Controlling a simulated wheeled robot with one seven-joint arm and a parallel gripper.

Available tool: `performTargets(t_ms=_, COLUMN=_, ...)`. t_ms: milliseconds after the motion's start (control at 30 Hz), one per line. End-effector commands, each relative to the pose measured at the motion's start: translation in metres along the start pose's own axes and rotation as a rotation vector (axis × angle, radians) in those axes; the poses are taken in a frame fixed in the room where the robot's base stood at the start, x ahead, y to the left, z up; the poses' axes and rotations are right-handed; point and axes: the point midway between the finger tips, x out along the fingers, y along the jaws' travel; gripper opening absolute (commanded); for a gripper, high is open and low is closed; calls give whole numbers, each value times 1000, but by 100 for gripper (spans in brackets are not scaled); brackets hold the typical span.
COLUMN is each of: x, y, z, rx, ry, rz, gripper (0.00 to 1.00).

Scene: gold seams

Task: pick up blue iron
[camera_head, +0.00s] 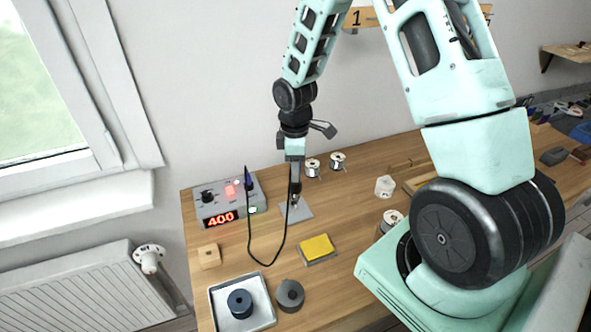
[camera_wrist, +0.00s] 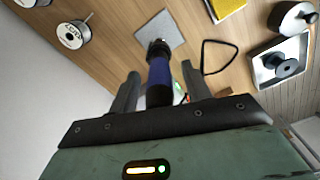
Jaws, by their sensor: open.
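The blue iron (camera_wrist: 158,72) shows in the wrist view as a blue handle with black ends, its far end over a grey square plate (camera_wrist: 160,30). My gripper (camera_wrist: 160,74) is open, with one finger on each side of the handle. I cannot tell whether either finger touches it. In the head view my gripper (camera_head: 294,187) points down over the same grey plate (camera_head: 303,213), and it mostly hides the iron there.
A grey station (camera_head: 215,198) reading 400 stands left of the plate. A black cable (camera_head: 250,250) loops across the table. Solder spools (camera_head: 312,167) stand behind.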

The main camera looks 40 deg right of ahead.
Motion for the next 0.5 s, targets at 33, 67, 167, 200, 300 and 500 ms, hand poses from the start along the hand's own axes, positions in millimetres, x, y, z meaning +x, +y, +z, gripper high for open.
performTargets(t_ms=33, x=3, y=0, z=0, rx=-1, ry=0, rz=-1, gripper=48)
performTargets(t_ms=67, x=4, y=0, z=0, rx=-1, ry=0, rz=0, gripper=48)
performTargets(t_ms=167, x=5, y=0, z=0, rx=0, ry=0, rz=1, gripper=48)
performTargets(t_ms=200, x=5, y=0, z=0, rx=0, ry=0, rz=1, gripper=48)
performTargets(t_ms=300, x=5, y=0, z=0, rx=0, ry=0, rz=1, gripper=48)
performTargets(t_ms=500, x=5, y=0, z=0, rx=0, ry=0, rz=1, gripper=0)
